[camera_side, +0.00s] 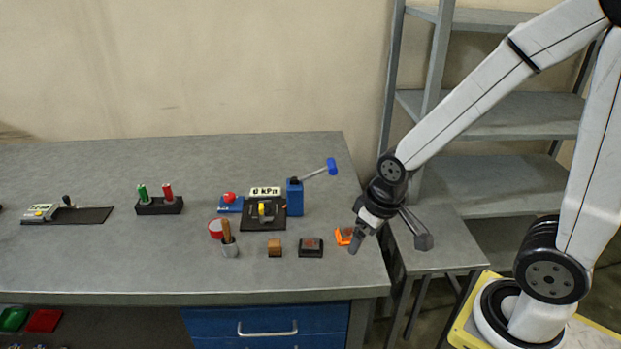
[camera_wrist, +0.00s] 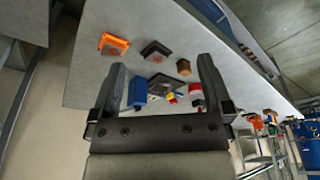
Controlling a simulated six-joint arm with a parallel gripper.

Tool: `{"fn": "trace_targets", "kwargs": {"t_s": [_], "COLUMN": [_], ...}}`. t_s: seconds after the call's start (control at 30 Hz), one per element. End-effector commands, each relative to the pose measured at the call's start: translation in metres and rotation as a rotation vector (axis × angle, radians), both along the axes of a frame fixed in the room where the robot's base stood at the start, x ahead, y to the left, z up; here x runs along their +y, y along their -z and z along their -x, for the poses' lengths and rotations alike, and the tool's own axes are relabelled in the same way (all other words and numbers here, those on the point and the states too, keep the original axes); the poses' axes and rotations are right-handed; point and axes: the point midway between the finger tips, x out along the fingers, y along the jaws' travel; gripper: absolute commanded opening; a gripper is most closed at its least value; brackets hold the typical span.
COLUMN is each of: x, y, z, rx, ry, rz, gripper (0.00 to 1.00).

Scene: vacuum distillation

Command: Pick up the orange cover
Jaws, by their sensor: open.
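The orange cover (camera_side: 344,236) lies on the grey bench top near its right edge, partly hidden by a finger of my gripper in the side view. In the wrist view the orange cover (camera_wrist: 113,44) sits at upper left, just beyond the tip of the left finger and outside the gap between the fingers. My gripper (camera_side: 390,243) is open and empty, its fingers spread wide around the bench's right end. The wrist view shows the gripper (camera_wrist: 161,63) with nothing between its fingers that it holds.
A dark square block (camera_side: 311,248) and a wooden block (camera_side: 274,248) stand left of the cover. A blue box with a lever (camera_side: 294,198) stands behind.

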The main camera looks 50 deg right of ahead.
Motion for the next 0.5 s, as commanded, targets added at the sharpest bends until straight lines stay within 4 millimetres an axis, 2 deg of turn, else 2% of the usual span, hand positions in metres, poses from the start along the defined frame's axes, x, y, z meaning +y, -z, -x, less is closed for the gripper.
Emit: {"fn": "trace_targets", "kwargs": {"t_s": [0.27,0.5], "x": [-0.014,-0.046], "y": [0.005,0.021], "z": [-0.024,-0.065], "rx": [0.039,0.107], "ry": [0.116,0.336], "rz": [-0.016,-0.043], "gripper": [1.0,1.0]}}
